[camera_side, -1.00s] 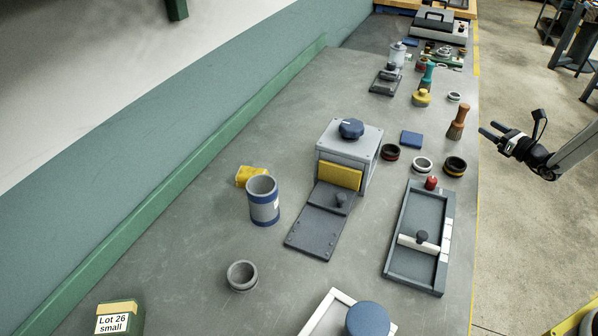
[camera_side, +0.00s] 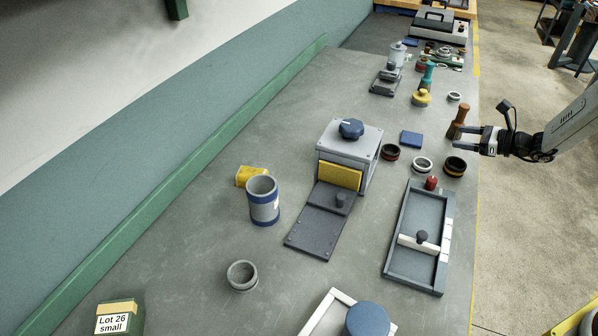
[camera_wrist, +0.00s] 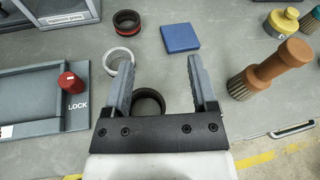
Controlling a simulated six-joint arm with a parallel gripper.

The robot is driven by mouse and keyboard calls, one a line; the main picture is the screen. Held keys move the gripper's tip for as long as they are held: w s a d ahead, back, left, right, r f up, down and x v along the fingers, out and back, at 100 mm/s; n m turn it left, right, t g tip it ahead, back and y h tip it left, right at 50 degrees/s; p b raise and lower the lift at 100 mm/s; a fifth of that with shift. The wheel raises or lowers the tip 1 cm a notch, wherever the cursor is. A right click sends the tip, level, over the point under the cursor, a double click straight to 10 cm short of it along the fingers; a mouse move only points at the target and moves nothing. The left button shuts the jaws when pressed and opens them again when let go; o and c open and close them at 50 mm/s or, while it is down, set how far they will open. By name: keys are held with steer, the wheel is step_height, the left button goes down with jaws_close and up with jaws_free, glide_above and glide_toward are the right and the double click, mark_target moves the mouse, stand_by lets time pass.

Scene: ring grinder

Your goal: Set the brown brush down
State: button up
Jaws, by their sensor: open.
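The brown brush (camera_side: 460,116) stands upright on the grey bench near its right edge. Its lower part is partly hidden by my gripper in the side view. In the wrist view the brush (camera_wrist: 272,66), with a brown handle and pale bristles, stands right of my fingers and apart from them. My gripper (camera_side: 456,138) is open over the bench edge, in front of the brush in the side view. In the wrist view nothing is held between the fingers (camera_wrist: 160,70); a dark ring (camera_wrist: 148,102) shows behind them, partly hidden.
A blue pad (camera_side: 411,139), a red-banded ring (camera_side: 390,152) and a pale ring (camera_side: 422,164) lie left of my gripper. A tray with a red knob (camera_side: 431,183) is nearer. A yellow pot (camera_side: 421,97) and teal-handled brush (camera_side: 427,74) stand farther back.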

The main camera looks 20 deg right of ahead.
steer(key=s+a+r+n+g, duration=0.1)
steer(key=s+a+n+g, duration=0.75)
steer(key=a, duration=0.35)
steer(key=s+a+r+n+h, duration=0.2)
steer(key=s+n+h, duration=0.2)
steer(key=s+n, duration=0.3)
steer(key=s+a+r+n+g+h, duration=0.1)
steer(key=s+a+r+n+h, duration=0.1)
steer(key=s+n+h, duration=0.2)
steer(key=s+n, duration=0.3)
steer(key=n, duration=0.4)
steer(key=shift+s+a+n, duration=0.15)
steer(key=shift+n, duration=0.2)
